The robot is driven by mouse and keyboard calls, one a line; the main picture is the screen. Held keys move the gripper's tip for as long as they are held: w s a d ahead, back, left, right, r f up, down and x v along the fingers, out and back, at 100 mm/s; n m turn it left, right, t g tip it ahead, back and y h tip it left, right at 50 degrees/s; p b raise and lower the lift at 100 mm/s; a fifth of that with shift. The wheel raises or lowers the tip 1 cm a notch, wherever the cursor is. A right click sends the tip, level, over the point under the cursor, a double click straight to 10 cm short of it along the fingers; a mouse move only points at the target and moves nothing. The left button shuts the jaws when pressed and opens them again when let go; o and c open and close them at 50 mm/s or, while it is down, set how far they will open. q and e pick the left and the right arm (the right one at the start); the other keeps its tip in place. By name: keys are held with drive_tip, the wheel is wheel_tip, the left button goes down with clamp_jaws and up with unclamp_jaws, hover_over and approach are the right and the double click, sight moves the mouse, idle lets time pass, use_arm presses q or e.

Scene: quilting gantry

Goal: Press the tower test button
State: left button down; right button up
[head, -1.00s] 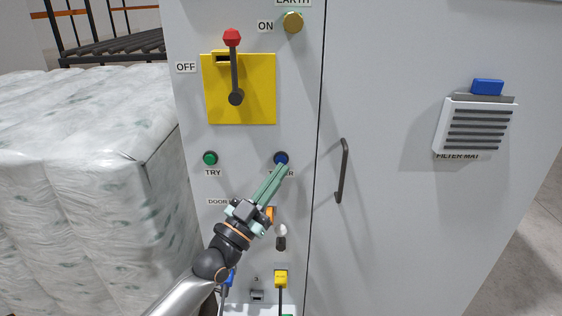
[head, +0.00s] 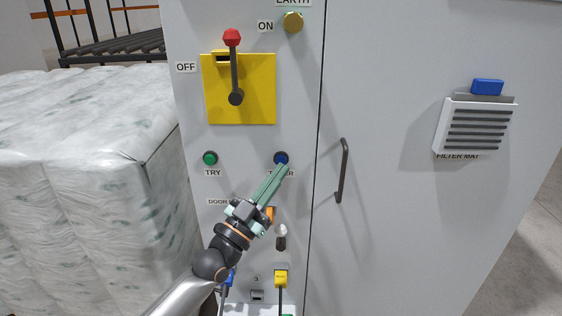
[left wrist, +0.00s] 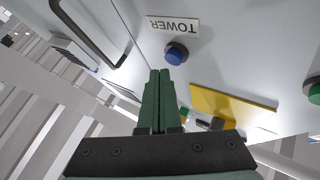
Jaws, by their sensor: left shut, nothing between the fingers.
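The tower test button is a round blue button (head: 281,157) in a dark collar on the grey cabinet front. Its label is partly covered by my fingers in the head view. In the left wrist view the blue button (left wrist: 176,54) sits beside the label reading TOWER (left wrist: 172,26). My left gripper (head: 284,166) is shut and empty, its green fingers pointing up at the button. The fingertips (left wrist: 160,71) appear just short of the button in the left wrist view; I cannot tell whether they touch it. My right gripper is not in view.
A green TRY button (head: 210,158) is to the left. A red-knobbed lever (head: 234,68) on a yellow plate (head: 258,100) is above. A door handle (head: 343,170) is to the right. Wrapped bales (head: 85,170) stand close at the left.

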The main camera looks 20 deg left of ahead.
use_arm(q)
drive_tip(key=shift+w, duration=0.1)
drive_tip(key=shift+w+a, duration=0.15)
drive_tip(key=shift+w, duration=0.15)
drive_tip(key=shift+w+a+b, duration=0.1)
drive_tip(key=shift+w+b, duration=0.25)
drive_tip(key=shift+w, duration=0.1)
idle(0.7)
drive_tip(key=shift+s, duration=0.15)
idle(0.3)
drive_tip(key=shift+s+d+p, duration=0.2)
drive_tip(key=shift+s+p, duration=0.5)
drive_tip(key=shift+s, duration=0.05)
